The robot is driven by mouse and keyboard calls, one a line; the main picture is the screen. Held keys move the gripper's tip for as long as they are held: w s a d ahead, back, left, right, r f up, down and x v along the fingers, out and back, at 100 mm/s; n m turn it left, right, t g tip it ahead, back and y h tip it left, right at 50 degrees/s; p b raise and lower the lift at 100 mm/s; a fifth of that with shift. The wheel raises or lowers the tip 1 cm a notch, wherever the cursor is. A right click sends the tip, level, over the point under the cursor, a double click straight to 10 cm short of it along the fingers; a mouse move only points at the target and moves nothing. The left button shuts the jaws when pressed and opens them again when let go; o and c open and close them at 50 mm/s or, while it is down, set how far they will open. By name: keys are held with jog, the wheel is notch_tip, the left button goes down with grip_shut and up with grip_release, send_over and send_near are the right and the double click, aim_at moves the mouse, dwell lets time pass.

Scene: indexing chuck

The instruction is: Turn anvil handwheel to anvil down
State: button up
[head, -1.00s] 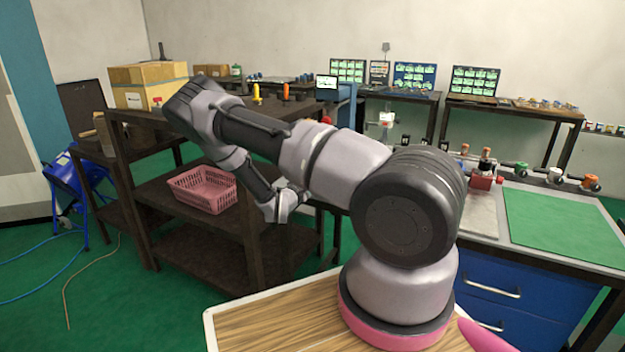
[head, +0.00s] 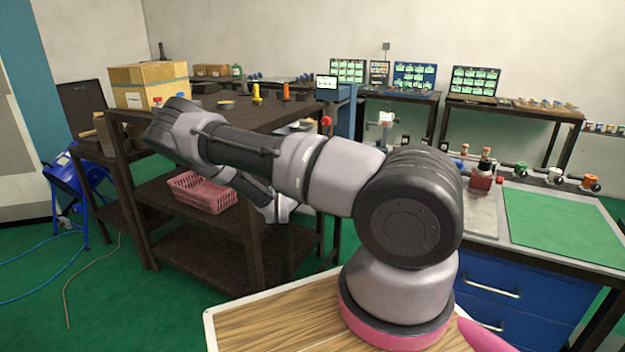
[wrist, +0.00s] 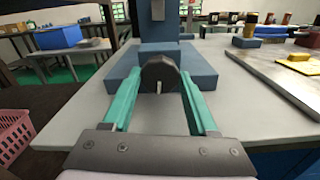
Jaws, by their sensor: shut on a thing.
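In the wrist view a dark round handwheel (wrist: 159,70) with a pale line on its face stands at the front of a blue-grey machine base (wrist: 204,79). A blue-grey column (wrist: 158,22) rises behind it. The two teal fingers of my gripper (wrist: 160,88) are shut on the wheel, one on each side. The anvil itself cannot be made out. In the head view my arm hides the wheel and my gripper; part of a blue machine with a small screen (head: 327,82) shows behind the arm.
A grey bench top (wrist: 85,115) surrounds the machine base. A steel plate (wrist: 255,72) with a yellow block lies to the right. A pink basket (head: 203,192) sits on the dark shelf at left. A green mat (head: 560,220) covers the right bench.

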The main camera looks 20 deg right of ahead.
jog(key=n, duration=0.4)
jog(key=shift+f+n, duration=0.1)
jog(key=shift+n, duration=0.2)
jog(key=n, duration=0.5)
jog(key=shift+n, duration=0.3)
jog(key=n, duration=1.3)
jog(key=shift+n, duration=0.3)
jog(key=n, duration=0.9)
jog(key=shift+n, duration=2.3)
